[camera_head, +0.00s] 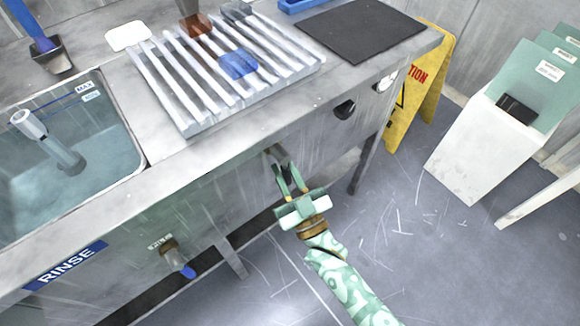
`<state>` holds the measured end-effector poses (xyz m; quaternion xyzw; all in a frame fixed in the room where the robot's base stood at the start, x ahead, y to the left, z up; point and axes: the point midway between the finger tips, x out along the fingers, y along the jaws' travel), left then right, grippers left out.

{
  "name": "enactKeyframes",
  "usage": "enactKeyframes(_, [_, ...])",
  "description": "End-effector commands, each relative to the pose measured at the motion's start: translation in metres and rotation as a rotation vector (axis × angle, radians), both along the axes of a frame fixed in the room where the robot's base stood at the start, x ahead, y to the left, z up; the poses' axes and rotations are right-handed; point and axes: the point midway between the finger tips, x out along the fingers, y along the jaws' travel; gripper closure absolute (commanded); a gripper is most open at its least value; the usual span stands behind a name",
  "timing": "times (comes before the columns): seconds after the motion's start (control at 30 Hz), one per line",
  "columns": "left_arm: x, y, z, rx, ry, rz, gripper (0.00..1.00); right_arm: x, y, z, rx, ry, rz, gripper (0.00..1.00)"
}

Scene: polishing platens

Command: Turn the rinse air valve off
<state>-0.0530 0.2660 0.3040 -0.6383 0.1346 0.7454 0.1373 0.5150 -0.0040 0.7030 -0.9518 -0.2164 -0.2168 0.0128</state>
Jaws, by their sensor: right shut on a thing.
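A small tap-like valve with a blue handle (180,265) sticks out of the bench front below the rinse basin. A small label above it is too small to read. The blue RINSE sign (65,266) is to its left. My right gripper (280,163) is at the bench front, well to the right of this valve and apart from it. Its jaws are shut on a small part at the bench front, mostly hidden between the fingers, so I cannot tell what it is. My left gripper is not in view.
The water-filled rinse basin (118,147) is at the left. A slatted rack (200,128) and black mat (360,32) lie on the bench top. A yellow caution sign (418,85) and white bin (478,150) stand right; floor between is free.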

Motion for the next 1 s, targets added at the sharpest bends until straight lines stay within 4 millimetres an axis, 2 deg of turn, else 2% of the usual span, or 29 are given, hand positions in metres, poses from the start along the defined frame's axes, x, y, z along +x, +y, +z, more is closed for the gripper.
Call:
enactKeyframes(0.73, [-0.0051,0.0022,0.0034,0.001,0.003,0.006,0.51,-0.0044,0.0043,-0.0028,0.069,0.057,0.001,1.00])
enactKeyframes(0.77, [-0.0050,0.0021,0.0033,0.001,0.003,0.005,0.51,-0.0044,0.0044,-0.0028,0.069,0.057,0.001,0.77])
enactKeyframes(0.8, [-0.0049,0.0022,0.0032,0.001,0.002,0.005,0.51,-0.0044,0.0044,-0.0027,0.069,0.057,0.001,0.66])
enactKeyframes(0.83, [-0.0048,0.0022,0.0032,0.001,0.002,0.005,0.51,-0.0042,0.0044,-0.0025,0.069,0.056,0.001,0.60])
enactKeyframes(1.0, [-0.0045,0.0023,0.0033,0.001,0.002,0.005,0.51,-0.0037,0.0042,-0.0014,0.069,0.054,0.000,0.60])
